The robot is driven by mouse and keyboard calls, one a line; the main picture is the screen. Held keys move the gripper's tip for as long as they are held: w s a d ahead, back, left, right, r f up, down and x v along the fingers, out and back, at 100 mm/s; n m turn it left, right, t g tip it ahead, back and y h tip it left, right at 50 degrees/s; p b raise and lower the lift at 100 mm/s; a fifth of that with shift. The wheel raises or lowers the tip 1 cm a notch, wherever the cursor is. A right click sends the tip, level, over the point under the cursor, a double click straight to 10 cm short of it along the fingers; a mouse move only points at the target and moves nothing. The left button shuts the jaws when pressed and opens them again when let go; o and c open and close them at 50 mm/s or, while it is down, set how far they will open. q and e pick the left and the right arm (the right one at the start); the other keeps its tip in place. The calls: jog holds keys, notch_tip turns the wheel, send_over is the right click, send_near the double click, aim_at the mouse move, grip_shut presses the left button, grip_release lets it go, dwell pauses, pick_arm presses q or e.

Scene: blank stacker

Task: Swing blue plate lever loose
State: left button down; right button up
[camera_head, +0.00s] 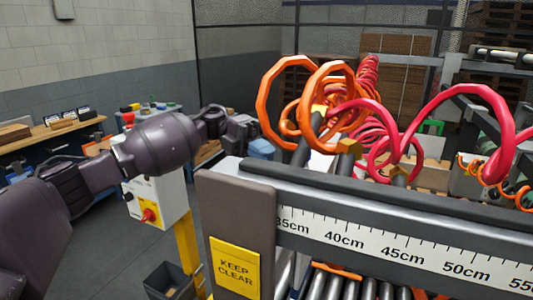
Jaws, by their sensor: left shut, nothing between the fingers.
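My left arm reaches in from the left, and its gripper (247,133) is small and far off, beside the far left end of the machine's frame. The gripper looks shut with nothing held, though its fingertips are hard to make out. A small blue piece (262,149) shows just below and right of the gripper. I cannot tell whether it is the blue plate lever or something behind, nor whether the gripper touches it. No other clear blue lever shows. My right gripper is not in view.
The machine's grey rail with a centimetre scale (400,250) and a "KEEP CLEAR" sign (235,266) fills the right front. Orange (268,105) and red coiled hoses (440,100) rise above it. A white control box (158,200) stands below my left arm. A bench (45,135) is behind.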

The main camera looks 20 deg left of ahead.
pick_arm(q)
jog(key=s+b+v, duration=0.1)
jog(key=b+v, duration=0.1)
jog(key=v, duration=0.9)
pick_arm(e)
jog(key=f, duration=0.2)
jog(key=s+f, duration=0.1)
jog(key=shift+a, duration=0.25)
